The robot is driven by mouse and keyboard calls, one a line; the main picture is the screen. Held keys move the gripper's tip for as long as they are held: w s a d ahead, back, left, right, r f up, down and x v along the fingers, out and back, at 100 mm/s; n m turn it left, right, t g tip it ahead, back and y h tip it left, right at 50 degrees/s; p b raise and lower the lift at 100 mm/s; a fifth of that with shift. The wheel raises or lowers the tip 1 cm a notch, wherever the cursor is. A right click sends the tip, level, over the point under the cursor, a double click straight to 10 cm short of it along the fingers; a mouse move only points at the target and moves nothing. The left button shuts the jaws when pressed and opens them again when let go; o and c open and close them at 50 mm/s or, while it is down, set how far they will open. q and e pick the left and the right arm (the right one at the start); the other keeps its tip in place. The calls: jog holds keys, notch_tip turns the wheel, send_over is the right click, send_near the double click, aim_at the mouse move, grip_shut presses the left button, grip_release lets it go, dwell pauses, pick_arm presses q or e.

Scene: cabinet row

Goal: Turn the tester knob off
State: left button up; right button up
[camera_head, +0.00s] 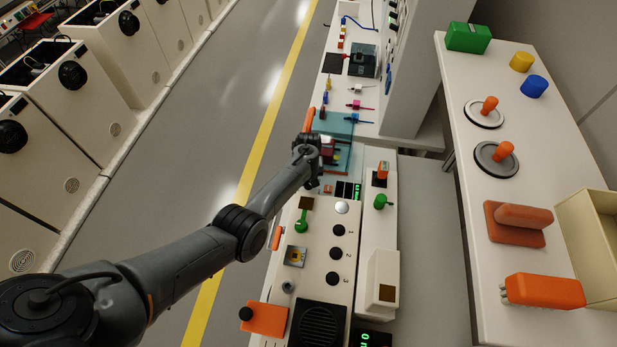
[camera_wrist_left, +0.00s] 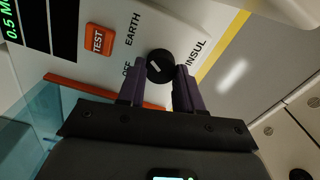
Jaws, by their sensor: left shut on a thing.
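The tester knob (camera_wrist_left: 160,64) is a small round black knob with a white mark, on the pale tester panel (camera_wrist_left: 90,65). The labels OFF, EARTH and INSUL stand around it. It is unclear which label the mark points at. My left gripper (camera_wrist_left: 160,78) has its two purple fingers on either side of the knob and is shut on it. In the head view my left gripper (camera_head: 311,172) is over the tester at the bench's left edge, and the arm hides the knob. My right gripper is not in view.
An orange TEST button (camera_wrist_left: 98,39) sits beside the knob, and a green-lit display (camera_wrist_left: 14,50) lies left of it. A translucent teal lid (camera_head: 333,128) stands close to the gripper. A white side table (camera_head: 540,210) with orange handles is on the right. The aisle floor is clear.

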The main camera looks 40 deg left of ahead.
pick_arm(q)
jog(key=n, duration=0.3)
jog(key=shift+n, duration=0.3)
jog(key=n, duration=0.3)
jog(key=shift+s+n, duration=0.1)
jog(key=shift+n, duration=0.2)
jog(key=n, duration=0.3)
jog(key=shift+f+n, duration=0.1)
jog(key=shift+n, duration=0.3)
jog(key=shift+s+n+b, duration=0.15)
jog(key=shift+n+b, duration=0.65)
jog(key=shift+n, duration=1.4)
jog(key=shift+a, duration=0.1)
jog(key=o, duration=1)
jog(key=shift+o, duration=0.2)
